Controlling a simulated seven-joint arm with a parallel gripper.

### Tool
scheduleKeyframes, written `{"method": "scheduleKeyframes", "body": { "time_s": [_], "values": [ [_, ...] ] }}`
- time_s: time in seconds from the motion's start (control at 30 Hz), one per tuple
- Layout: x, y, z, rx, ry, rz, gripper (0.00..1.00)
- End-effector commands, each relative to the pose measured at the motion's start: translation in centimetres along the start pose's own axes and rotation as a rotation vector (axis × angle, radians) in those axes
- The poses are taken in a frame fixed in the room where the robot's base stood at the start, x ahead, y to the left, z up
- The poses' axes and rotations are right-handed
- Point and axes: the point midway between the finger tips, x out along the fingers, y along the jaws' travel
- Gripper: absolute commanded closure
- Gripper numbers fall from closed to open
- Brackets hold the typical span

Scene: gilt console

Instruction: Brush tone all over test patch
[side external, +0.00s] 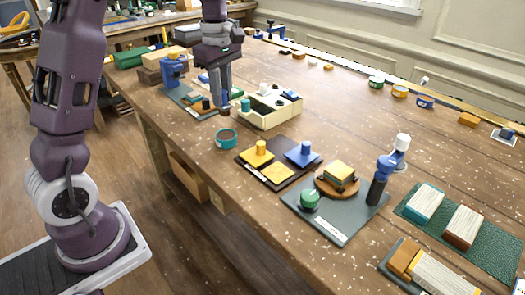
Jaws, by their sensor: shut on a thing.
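My gripper (222,97) points down over the left part of the bench, beside the cream divided tray. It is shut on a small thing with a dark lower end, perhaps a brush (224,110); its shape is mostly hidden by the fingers. A round teal pot (226,138) with a dark inside stands below it, nearer the bench's front edge. I cannot tell for sure which surface is the test patch. A yellow square (278,173) lies on a dark board (269,186) with a yellow knobbed block (257,154) and a blue one (302,155).
The cream tray (270,120) holds small items. A grey mat (329,229) carries a green knob, a round wooden stand with a yellow-topped block, and a blue-and-black upright device (386,170). A green mat (492,245) holds pale-topped blocks. The bench's back middle is mostly clear.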

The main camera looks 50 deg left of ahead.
Motion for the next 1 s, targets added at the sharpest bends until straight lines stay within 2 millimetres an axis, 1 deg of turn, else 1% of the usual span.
{"method": "scheduleKeyframes", "body": {
  "time_s": [0.33,0.37,0.43,0.47,0.57,0.6,0.67,0.7,0.8,0.9,1.0],
  "values": [
    [0.0,0.0,0.1,0.001,0.0,0.0,1.0],
    [0.0,0.1,0.3,0.001,0.0,0.0,1.0],
    [-0.2,0.4,1.4,0.005,0.0,0.001,1.0],
    [-0.3,0.6,2.2,0.006,0.0,0.001,1.0],
    [-0.8,1.3,6.0,0.01,0.0,0.001,1.0],
    [-1.0,1.5,7.7,0.01,0.001,0.002,1.0],
    [-1.4,1.6,10.5,0.01,0.0,0.002,1.0],
    [-1.6,1.6,12.3,0.011,0.0,0.002,1.0],
    [-2.1,1.2,16.5,0.008,0.0,0.002,1.0],
    [-2.4,0.7,19.1,0.005,0.0,0.001,1.0],
    [-2.3,0.4,20.3,0.002,0.0,0.0,1.0]
  ]
}}
